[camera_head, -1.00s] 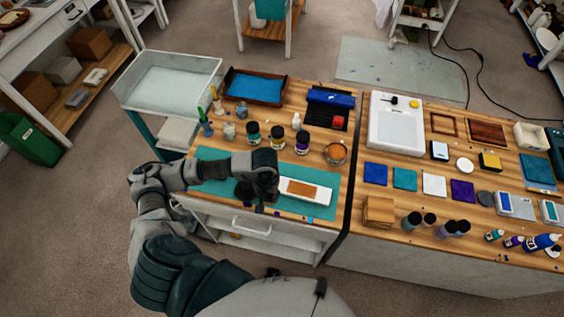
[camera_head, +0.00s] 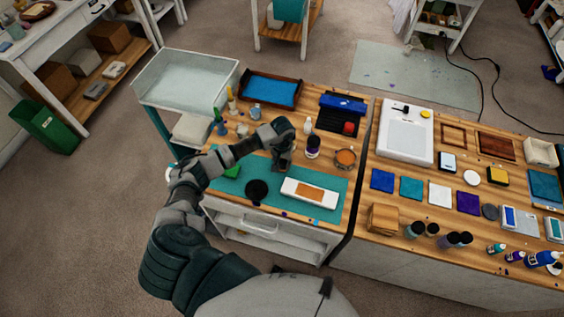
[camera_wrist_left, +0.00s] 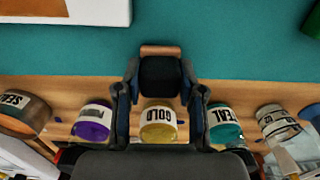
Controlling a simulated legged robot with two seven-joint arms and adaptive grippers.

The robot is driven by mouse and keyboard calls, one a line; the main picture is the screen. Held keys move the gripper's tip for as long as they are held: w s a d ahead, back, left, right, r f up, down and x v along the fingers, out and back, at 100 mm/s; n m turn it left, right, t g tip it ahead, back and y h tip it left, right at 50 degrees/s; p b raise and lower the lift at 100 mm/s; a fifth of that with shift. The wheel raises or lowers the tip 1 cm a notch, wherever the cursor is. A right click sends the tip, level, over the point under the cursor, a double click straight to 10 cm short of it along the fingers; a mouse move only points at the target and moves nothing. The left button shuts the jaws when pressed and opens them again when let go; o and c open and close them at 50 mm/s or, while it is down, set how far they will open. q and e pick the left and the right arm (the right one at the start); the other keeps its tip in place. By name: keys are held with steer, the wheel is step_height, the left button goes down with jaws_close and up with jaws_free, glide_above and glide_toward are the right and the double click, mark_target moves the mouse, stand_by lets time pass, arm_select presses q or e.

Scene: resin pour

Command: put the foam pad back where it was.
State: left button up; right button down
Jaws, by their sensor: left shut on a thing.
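My left gripper (camera_head: 283,163) is above the back edge of the teal mat (camera_head: 335,190), fingers pointing down. In the left wrist view (camera_wrist_left: 160,75) it is shut on a small dark block with a wood-coloured edge, which I take to be the foam pad (camera_wrist_left: 160,50). Its underside is hidden, and I cannot tell whether it touches anything. A flat black disc (camera_head: 256,190) lies on the mat to the left of the white tray with a copper-coloured panel (camera_head: 311,193). My right gripper is not in view.
Labelled jars stand behind the gripper: purple (camera_wrist_left: 93,121), gold (camera_wrist_left: 158,123) and teal (camera_wrist_left: 225,124). A cup of amber liquid (camera_head: 345,158) stands to the right. A green piece (camera_head: 232,172) lies on the mat at left. The mat's right front is mostly clear.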

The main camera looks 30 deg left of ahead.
mark_target(282, 162)
arm_select(q)
steer(key=shift+f, duration=0.45)
steer(key=shift+f, duration=0.1)
steer(key=o, duration=1.2)
step_height(282, 162, up, 12)
steer(key=b, duration=0.2)
steer(key=shift+d, duration=0.1)
